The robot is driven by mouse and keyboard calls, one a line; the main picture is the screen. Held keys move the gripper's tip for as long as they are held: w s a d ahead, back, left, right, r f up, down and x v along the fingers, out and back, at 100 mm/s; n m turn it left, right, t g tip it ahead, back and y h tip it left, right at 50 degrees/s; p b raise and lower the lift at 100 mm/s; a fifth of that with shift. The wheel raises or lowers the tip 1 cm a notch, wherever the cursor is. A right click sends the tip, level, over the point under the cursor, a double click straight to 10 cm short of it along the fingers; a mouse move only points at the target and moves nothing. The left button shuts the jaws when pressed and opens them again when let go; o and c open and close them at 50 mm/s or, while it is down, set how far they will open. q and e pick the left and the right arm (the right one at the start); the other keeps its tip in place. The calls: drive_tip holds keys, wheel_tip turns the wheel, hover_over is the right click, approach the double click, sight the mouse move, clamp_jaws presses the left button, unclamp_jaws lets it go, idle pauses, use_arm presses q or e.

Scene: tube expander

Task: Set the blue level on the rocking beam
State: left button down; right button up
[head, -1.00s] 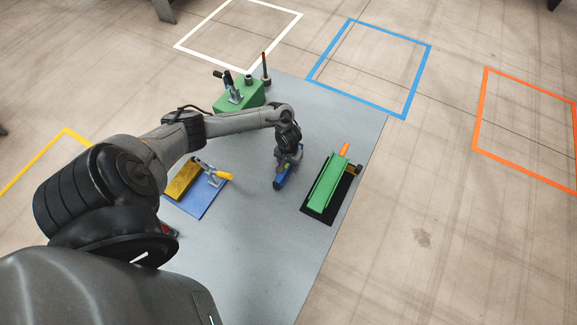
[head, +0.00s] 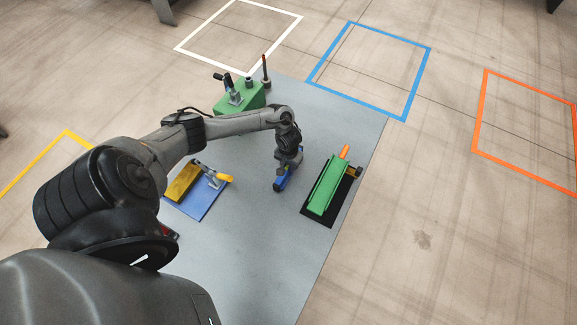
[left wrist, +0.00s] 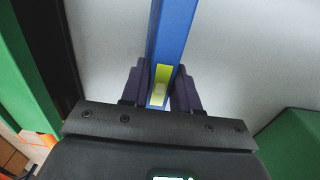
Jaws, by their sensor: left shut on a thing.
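My left gripper (head: 288,172) is shut on the blue level (head: 281,184) above the grey table. In the left wrist view its two dark fingers (left wrist: 160,90) close on the level (left wrist: 172,35) from both sides, around its yellow-green window with a pale vial. A long green beam (head: 325,187) on a black base (head: 315,215), probably the rocking beam, stands to the right of the gripper, apart from the level. An orange piece (head: 344,150) shows at its far end. Its pivot is hidden. My right gripper is not in view.
A blue plate (head: 205,203) with a yellow block (head: 183,181) and a yellow-handled clamp (head: 222,177) lies left of the gripper. A green block (head: 240,98) with a black-handled clamp and upright posts stands at the back. The front of the grey table (head: 255,255) is clear.

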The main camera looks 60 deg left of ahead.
use_arm(q)
wheel_tip(320, 180, up, 4)
drive_tip(key=shift+r+p, duration=0.2)
drive_tip(key=shift+p, duration=0.2)
drive_tip(key=w+d+r+p, duration=0.2)
drive_tip(key=w+d+r, duration=0.3)
drive_tip(key=d, duration=0.5)
drive_tip(key=shift+w+r, duration=0.35)
drive_tip(key=shift+r, duration=0.35)
drive_tip(key=shift+d, duration=0.1)
drive_tip(key=w+d+r+p, duration=0.1)
drive_tip(key=p, duration=0.1)
drive_tip(key=w+d+r+p, duration=0.1)
drive_tip(key=w+d+p, duration=0.1)
drive_tip(key=p, duration=0.1)
drive_tip(key=shift+w+d+p, duration=0.2)
drive_tip(key=shift+w+p, duration=0.05)
drive_tip(key=shift+p, duration=0.1)
drive_tip(key=shift+f, duration=0.15)
